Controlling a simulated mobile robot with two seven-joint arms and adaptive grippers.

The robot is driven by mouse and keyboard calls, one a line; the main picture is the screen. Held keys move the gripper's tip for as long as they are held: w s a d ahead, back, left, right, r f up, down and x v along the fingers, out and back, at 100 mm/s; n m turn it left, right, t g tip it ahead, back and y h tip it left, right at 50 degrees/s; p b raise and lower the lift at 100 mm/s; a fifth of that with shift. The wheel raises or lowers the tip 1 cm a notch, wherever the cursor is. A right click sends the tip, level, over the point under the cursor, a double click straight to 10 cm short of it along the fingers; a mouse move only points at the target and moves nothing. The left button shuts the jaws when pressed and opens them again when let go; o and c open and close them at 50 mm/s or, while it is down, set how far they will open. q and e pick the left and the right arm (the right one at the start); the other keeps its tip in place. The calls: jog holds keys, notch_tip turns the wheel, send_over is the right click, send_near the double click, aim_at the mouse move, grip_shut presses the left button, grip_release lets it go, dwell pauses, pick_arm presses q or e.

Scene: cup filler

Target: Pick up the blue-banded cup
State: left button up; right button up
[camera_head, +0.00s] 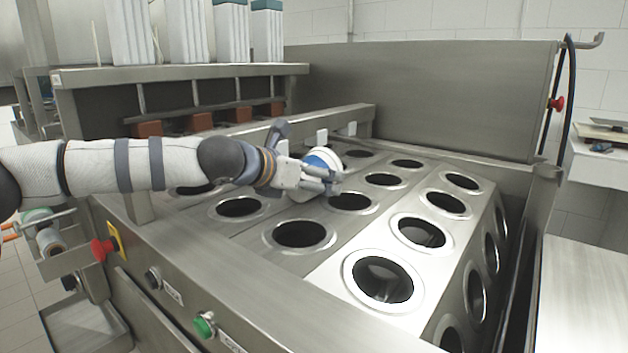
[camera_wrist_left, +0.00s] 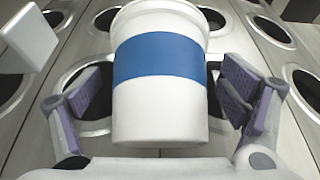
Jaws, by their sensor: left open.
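A gap shows on both sides.
The steel plate (camera_head: 270,262) has several round, dark holes around the cup. Tall stacks of cups (camera_head: 186,30) stand at the back left. A steel panel (camera_head: 430,100) closes off the back right.

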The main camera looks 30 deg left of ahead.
pick_arm(q)
jog(key=c, duration=0.8)
jog(key=shift+r, duration=0.15)
jog(key=shift+c, duration=0.2)
